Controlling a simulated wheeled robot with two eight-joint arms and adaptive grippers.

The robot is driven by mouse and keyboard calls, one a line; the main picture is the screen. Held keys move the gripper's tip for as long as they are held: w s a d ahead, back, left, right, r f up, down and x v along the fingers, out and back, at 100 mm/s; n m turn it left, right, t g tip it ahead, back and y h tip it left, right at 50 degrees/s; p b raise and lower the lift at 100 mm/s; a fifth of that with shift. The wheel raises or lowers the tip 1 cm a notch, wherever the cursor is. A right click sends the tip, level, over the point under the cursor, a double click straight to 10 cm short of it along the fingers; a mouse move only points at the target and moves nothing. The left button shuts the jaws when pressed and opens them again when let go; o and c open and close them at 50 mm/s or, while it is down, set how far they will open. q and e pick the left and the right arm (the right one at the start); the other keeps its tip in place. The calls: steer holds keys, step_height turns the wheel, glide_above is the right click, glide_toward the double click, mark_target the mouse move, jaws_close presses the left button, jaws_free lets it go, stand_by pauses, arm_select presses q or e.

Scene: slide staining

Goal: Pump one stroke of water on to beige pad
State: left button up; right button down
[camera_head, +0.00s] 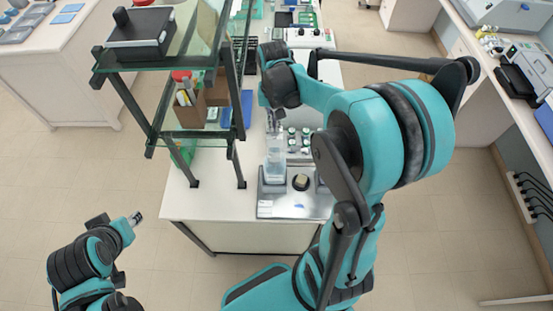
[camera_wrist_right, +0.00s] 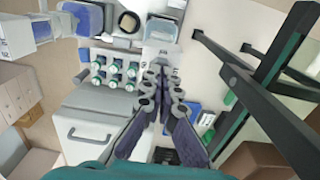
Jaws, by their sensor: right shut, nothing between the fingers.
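The beige pad (camera_head: 301,182) sits in a dark round holder on a metal tray (camera_head: 290,208) at the bench's front edge. It also shows in the right wrist view (camera_wrist_right: 129,21). A clear bottle with pale blue liquid (camera_head: 274,168) stands upright on the tray, left of the pad. My right gripper (camera_head: 273,127) is shut and empty, above the bottle's top. The right wrist view shows its fingers (camera_wrist_right: 163,75) near the bottle (camera_wrist_right: 160,32); I cannot tell whether they touch the pump head. My left gripper (camera_head: 135,219) is low at the left, away from the bench; its fingers are too small to read.
A glass-shelved rack (camera_head: 240,110) stands close left of the right gripper, with a dark box (camera_head: 140,35) on top. Several green-capped vials (camera_head: 299,139) stand behind the tray. A blue-tinted container (camera_wrist_right: 85,17) is on the pad's other side. Floor around the left arm is clear.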

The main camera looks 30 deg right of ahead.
steer(key=shift+f, duration=0.1)
stand_by(0.7)
steer(key=shift+r+p, duration=0.85)
steer(key=shift+r, duration=0.6)
steer(key=shift+r+p, duration=1.75)
steer(key=shift+r, duration=0.8)
